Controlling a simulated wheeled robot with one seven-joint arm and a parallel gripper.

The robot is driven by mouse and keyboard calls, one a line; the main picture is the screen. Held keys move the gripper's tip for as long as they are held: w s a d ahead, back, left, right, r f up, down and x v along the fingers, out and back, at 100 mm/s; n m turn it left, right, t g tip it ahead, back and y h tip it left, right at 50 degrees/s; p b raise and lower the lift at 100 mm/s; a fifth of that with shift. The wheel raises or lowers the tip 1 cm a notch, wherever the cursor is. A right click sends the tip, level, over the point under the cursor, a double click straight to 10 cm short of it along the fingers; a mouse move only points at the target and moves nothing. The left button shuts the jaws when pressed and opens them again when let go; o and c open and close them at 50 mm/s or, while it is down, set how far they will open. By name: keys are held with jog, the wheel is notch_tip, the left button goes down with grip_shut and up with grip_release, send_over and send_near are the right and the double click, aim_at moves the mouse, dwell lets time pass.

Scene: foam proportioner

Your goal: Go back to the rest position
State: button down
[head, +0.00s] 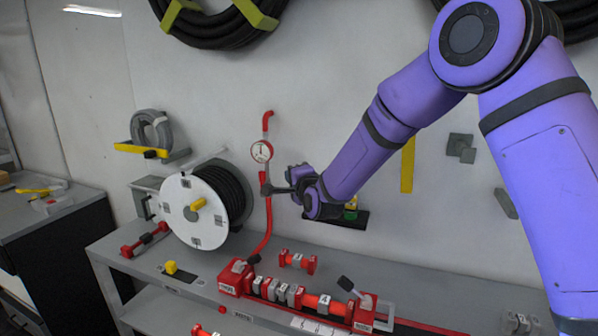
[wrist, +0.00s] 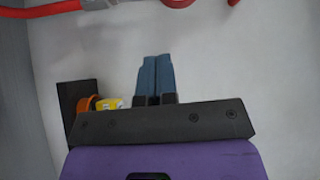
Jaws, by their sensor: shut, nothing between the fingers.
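My gripper (head: 268,189) is at the end of my purple arm in the head view, close in front of the red pipe (head: 268,215) below the round gauge (head: 261,151). Whether it touches the pipe cannot be told. In the wrist view my gripper (wrist: 155,60) shows two blue-grey fingers side by side, shut with nothing between them. Red piping (wrist: 40,11) runs along the top of the wrist view. My arm hides part of the wall.
A grey bench (head: 140,265) carries a white hose reel (head: 190,212) and a red valve assembly (head: 300,298). Black hoses (head: 215,25) hang above. Open air lies above the bench.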

jog(key=s+d+r+n+g+h, duration=0.2)
jog(key=s+d+r+n, duration=0.1)
jog(key=s+d+r, duration=0.6)
jog(key=s+d+r+n+g+h, duration=0.2)
jog(key=s+d+r+n+g, duration=0.15)
jog(key=s+d, duration=0.55)
jog(key=s+d+n+g+h, duration=0.1)
jog(key=s+d, duration=0.4)
jog(key=s, duration=0.4)
jog(key=s+d+n+g+h, duration=0.1)
jog(key=s+d+n+g, duration=0.1)
jog(key=s+d, duration=0.3)
jog(key=s+d+n+g+h, duration=0.1)
jog(key=s+d, duration=0.4)
jog(key=s, duration=0.9)
jog(key=shift+d+f+n+g, duration=0.4)
jog(key=shift+n+g, duration=0.25)
jog(key=shift+n, duration=0.1)
jog(key=shift+w, duration=0.1)
